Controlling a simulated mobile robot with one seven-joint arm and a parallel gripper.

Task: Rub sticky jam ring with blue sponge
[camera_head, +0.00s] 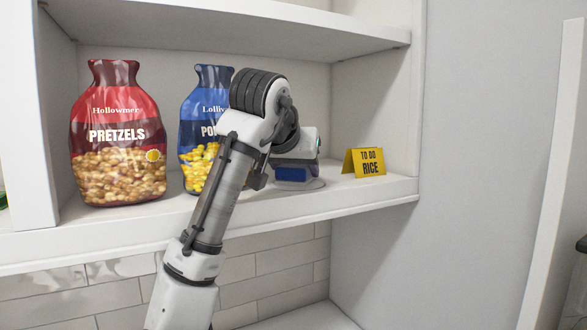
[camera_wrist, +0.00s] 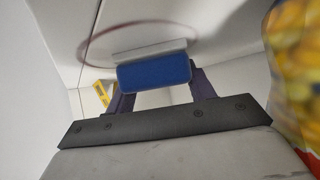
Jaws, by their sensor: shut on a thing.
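The blue sponge (camera_head: 291,174) has a pale layer on one side. It also shows in the wrist view (camera_wrist: 153,75), held between the dark fingers of my gripper (camera_wrist: 158,88). My gripper is shut on it. The jam ring (camera_wrist: 110,30) is a thin reddish-brown loop on the white shelf in the wrist view. The sponge covers part of the ring's inside and its near side. In the head view a faint ring edge (camera_head: 322,185) shows around the sponge. The sponge is low at the shelf surface; I cannot tell for sure whether it touches.
A red pretzel bag (camera_head: 118,135) and a blue popcorn bag (camera_head: 197,150) stand left of my gripper, the popcorn bag close beside my arm. A yellow "TO DO RICE" sign (camera_head: 365,162) stands to the right. An upper shelf (camera_head: 230,22) hangs above. The shelf's front edge (camera_head: 350,200) is near.

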